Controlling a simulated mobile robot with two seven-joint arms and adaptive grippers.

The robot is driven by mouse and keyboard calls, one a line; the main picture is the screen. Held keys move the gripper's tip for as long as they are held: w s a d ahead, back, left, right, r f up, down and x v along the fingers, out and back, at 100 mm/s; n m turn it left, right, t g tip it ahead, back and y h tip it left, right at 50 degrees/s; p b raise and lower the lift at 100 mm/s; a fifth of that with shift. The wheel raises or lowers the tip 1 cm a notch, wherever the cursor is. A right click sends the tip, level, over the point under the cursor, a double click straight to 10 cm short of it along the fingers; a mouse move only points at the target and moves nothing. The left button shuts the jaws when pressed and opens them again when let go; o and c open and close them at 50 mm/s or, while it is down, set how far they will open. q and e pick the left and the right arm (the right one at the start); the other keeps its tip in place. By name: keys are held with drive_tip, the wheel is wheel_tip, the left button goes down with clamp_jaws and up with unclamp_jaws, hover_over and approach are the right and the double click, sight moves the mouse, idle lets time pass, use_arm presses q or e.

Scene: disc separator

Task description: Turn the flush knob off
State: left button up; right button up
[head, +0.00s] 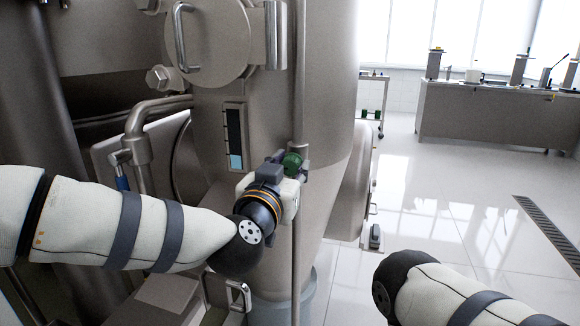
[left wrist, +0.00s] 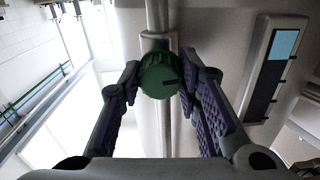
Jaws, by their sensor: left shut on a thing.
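The flush knob is a round green knob (head: 292,161) on a vertical pipe at the front of the steel separator. My left gripper (head: 298,168) is at the knob in the head view, its fingers partly hidden by its own body. In the left wrist view the knob (left wrist: 160,76) sits between the tips of the two fingers (left wrist: 160,82), with a dark mark on the right of its face. The left gripper is shut on the knob. My right arm shows at the lower right of the head view, but its gripper is out of frame.
The separator's steel body (head: 335,90) fills the middle. A level gauge (head: 235,136) with a blue lower part is left of the knob. Bent pipes (head: 140,140) stand farther left. The tiled floor (head: 440,220) is open at right, with a bench (head: 480,112) behind.

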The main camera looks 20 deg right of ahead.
use_arm(q)
drive_tip(key=n, duration=0.3)
drive_tip(key=shift+r+n+p, duration=0.1)
drive_tip(key=shift+n+p, duration=0.2)
drive_tip(key=n, duration=0.4)
drive_tip(key=shift+n, duration=0.3)
drive_tip(key=n, duration=0.4)
drive_tip(key=shift+f, duration=0.2)
drive_tip(key=shift+n, duration=2)
use_arm(e)
drive_tip(key=shift+w+r, duration=0.1)
use_arm(q)
drive_tip(key=o, duration=1.1)
drive_tip(key=shift+o, duration=0.2)
drive_tip(key=shift+a, duration=0.1)
